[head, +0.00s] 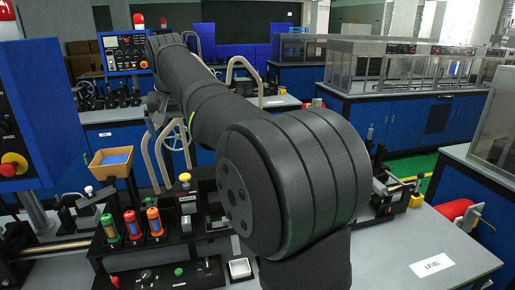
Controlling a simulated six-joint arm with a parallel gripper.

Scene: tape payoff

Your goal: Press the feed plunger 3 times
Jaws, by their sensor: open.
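A yellow-capped knob (184,178) stands upright on a grey and black block at the middle of the black fixture (105,251). It looks like the feed plunger, but I cannot be sure. My arm reaches from the front up and away to the left, and its big joint covers the fixture's right part. My gripper (153,122) shows small and dark at the far end of the arm, above the table and well apart from the yellow knob. Its jaws look open and empty, though they are hard to make out.
Three coloured cylinders, green (109,227), red (132,223) and orange (154,221), stand left of the knob. A wooden bin (111,162) stands behind them. Beige hoops (160,158) rise behind the fixture. A small white tray (240,268) lies in front.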

